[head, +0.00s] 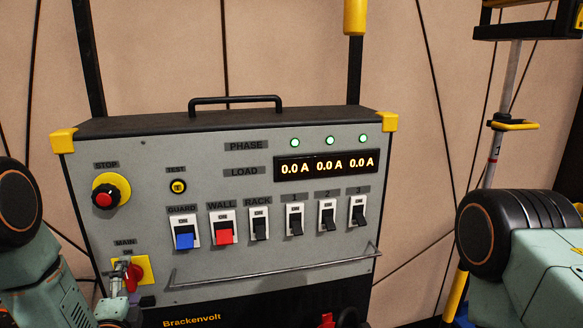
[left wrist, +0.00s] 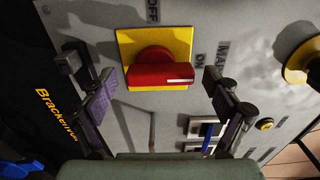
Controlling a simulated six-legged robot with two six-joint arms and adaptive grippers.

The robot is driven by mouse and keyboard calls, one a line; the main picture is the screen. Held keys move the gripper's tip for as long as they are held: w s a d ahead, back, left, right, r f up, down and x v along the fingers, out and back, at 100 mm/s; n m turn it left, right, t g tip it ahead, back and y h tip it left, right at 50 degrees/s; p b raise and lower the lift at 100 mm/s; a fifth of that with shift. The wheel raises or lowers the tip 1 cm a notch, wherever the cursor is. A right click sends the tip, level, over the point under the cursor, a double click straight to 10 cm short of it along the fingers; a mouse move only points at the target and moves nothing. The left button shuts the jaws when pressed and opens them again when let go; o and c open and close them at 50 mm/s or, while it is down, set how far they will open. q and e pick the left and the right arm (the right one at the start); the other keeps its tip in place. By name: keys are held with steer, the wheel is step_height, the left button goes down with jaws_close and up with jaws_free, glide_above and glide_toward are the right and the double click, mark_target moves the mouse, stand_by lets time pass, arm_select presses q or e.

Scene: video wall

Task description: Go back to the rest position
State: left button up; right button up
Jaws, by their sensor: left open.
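My left gripper (head: 124,272) is at the lower left of the grey panel, by the main switch. In the left wrist view my left gripper (left wrist: 141,68) is open, with its two fingers on either side of the red main knob (left wrist: 160,76), apart from it as far as I can tell. The knob sits on a yellow plate (left wrist: 125,42), its bar pointing towards the ON label. In the head view the yellow plate (head: 146,267) is partly hidden by the gripper. My right arm shows at the right edge, but its gripper is out of view.
The panel (head: 130,220) carries a red stop button (head: 103,198), several rocker switches, a load display (head: 326,166) and a front rail (head: 275,267). A black handle (head: 235,99) tops it. A pole stand (head: 503,100) is at the right.

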arm_select(q)
steer(key=v, duration=1.1)
steer(key=x, duration=1.2)
steer(key=shift+w, duration=0.25)
steer(key=shift+s+a+f+n+b, duration=0.15)
steer(key=shift+n+b, duration=0.25)
steer(key=shift+b, duration=0.2)
steer(key=n+b, duration=0.4)
steer(key=shift+n, duration=0.3)
steer(key=n+b, duration=0.4)
steer(key=shift+a, duration=0.1)
steer(key=n+b, duration=0.7)
steer(key=shift+s+a+f, duration=0.1)
steer(key=shift+f, duration=0.05)
steer(key=shift+n+b, duration=0.7)
steer(key=shift+n, duration=0.1)
